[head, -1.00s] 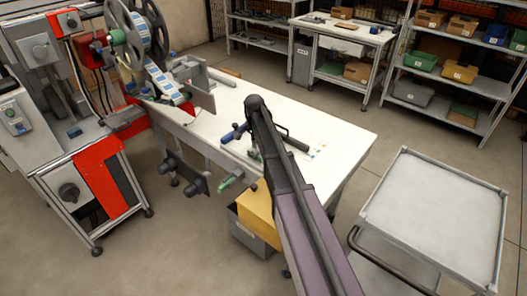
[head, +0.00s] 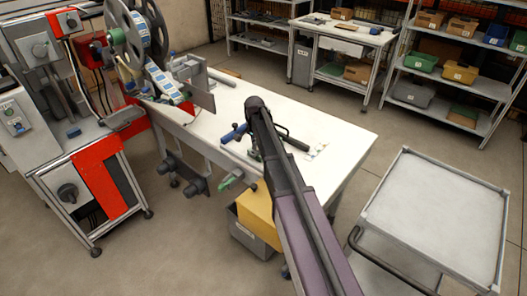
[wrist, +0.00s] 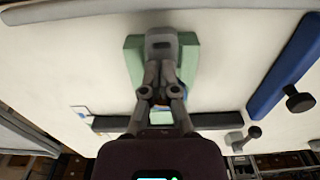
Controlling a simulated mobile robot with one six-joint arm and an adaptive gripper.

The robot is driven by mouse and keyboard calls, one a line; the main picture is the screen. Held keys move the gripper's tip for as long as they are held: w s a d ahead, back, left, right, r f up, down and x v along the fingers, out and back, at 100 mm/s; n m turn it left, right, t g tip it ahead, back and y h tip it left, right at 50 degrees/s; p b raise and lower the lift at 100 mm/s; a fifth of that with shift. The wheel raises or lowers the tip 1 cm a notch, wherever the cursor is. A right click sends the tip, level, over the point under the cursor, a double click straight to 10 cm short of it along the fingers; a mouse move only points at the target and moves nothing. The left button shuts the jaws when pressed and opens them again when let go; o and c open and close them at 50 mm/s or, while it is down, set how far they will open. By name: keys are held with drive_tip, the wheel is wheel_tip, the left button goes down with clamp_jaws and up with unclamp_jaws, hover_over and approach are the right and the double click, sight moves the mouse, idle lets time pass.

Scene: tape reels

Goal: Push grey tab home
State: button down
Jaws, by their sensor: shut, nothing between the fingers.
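In the wrist view a grey tab (wrist: 160,40) with a rounded end lies over a pale green block (wrist: 188,62) on the white bench top. My gripper (wrist: 160,66) is shut and empty. Its fingertips are over the green block at the near end of the grey tab. I cannot tell whether they touch it. In the head view my arm covers the gripper and most of the green block.
A blue bar (wrist: 285,68) with a dark knob lies to the right in the wrist view. A dark bar (wrist: 215,120) crosses near the gripper. In the head view a reel machine (head: 137,35) stands at left and a grey cart (head: 435,215) at right.

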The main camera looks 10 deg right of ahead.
drive_tip(key=shift+f+b, duration=0.5)
idle(1.2)
drive_tip(key=shift+r, duration=0.1)
wheel_tip(320, 180, up, 7)
drive_tip(key=p, duration=0.7)
idle(0.7)
drive_tip(key=shift+s, duration=0.1)
drive_tip(key=shift+s, duration=0.3)
drive_tip(key=s+a+n, duration=0.1)
drive_tip(key=s+n, duration=0.9)
drive_tip(key=s, duration=1.8)
drive_tip(key=shift+n, duration=0.4)
drive_tip(key=shift+s+a, duration=0.1)
